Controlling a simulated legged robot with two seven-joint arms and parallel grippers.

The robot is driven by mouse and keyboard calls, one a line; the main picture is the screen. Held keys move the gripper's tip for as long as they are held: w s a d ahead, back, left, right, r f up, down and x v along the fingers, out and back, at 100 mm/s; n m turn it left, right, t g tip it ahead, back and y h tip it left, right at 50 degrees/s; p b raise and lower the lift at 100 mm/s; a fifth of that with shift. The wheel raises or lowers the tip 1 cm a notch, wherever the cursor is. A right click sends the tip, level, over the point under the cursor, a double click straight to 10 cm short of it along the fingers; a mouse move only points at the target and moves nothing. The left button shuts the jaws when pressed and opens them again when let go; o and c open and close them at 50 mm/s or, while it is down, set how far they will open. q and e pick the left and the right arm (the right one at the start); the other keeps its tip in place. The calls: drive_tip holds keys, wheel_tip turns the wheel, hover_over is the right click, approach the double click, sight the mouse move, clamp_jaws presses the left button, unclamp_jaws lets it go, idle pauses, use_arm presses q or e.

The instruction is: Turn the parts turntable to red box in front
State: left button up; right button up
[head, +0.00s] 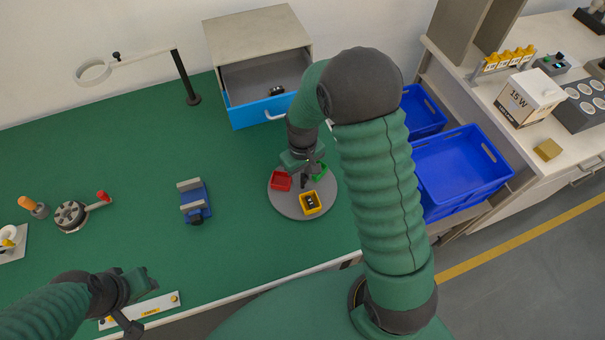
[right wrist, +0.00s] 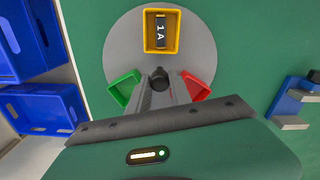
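The parts turntable is a grey disc (head: 289,209) on the green bench, also seen in the right wrist view (right wrist: 203,52). It bears a red box (head: 281,181), a yellow box (head: 311,202) and a green box (head: 320,172). Yellow is nearest my body; red is at the left and green at the far right. The yellow box holds a dark part marked "1A" in the right wrist view. My right gripper (head: 305,178) is over the disc's middle, its fingertips at a dark knob (right wrist: 159,77); its grip is unclear. My left gripper (head: 132,302) is over the front edge, its fingers unclear.
A blue-grey fixture (head: 195,203) stands left of the turntable. An open drawer (head: 264,108) is behind it. Blue bins (head: 460,166) lie to the right. A crank wheel (head: 71,215) and a magnifier stand (head: 185,80) are at the left. Bare green bench lies between.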

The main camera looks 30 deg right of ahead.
clamp_jaws()
drive_tip(key=shift+w+r, duration=0.1)
idle(0.9)
